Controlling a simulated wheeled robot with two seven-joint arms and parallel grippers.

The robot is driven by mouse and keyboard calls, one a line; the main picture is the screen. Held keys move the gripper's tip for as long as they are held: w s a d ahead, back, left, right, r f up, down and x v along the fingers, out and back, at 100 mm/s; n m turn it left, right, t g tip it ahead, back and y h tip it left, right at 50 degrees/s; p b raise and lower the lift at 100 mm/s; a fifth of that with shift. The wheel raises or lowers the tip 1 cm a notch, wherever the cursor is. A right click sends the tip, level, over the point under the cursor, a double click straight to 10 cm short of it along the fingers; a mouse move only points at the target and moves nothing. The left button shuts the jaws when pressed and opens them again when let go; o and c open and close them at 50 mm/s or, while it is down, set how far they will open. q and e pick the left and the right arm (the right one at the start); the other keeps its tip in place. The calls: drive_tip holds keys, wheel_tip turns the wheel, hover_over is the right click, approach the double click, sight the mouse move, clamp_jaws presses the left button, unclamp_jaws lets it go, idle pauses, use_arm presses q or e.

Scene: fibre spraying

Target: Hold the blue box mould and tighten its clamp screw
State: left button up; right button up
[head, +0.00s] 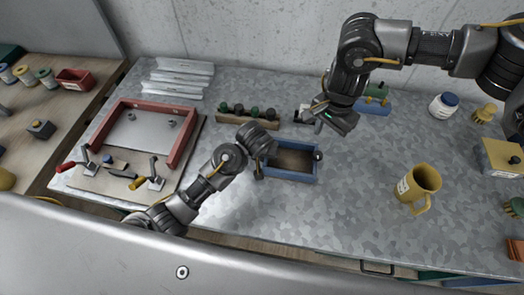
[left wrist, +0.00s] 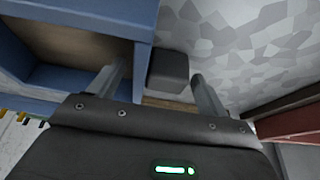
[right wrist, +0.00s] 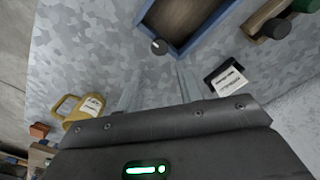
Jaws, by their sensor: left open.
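The blue box mould (head: 291,178) sits on the metal table, an open box with a dark floor. Its dark clamp screw knob (head: 318,156) is on its right end; it also shows in the right wrist view (right wrist: 159,46). My left gripper (head: 262,160) is at the mould's left end. In the left wrist view its open fingers (left wrist: 155,76) are either side of a dark block (left wrist: 168,72) beside the blue wall (left wrist: 85,85); contact cannot be told. My right gripper (head: 322,114) is above and behind the right end, open and empty, its fingers (right wrist: 158,74) toward the knob but apart.
A black-and-white labelled item (head: 306,115) lies behind the mould, near the right gripper. A rack of dark and green knobs (head: 247,116) stands behind left. A red-framed mould (head: 187,140) is at left, a yellow jug (head: 420,182) at right.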

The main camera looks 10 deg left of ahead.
sight(318, 154)
use_arm(q)
drive_tip(key=c, duration=1.3)
drive_tip(key=shift+c, duration=0.8)
use_arm(e)
drive_tip(key=shift+o, duration=1.6)
drive_tip(key=shift+r, duration=0.3)
drive_tip(key=shift+r+m, duration=0.8)
wheel_tip(318, 154, down, 12)
drive_tip(key=c, duration=1)
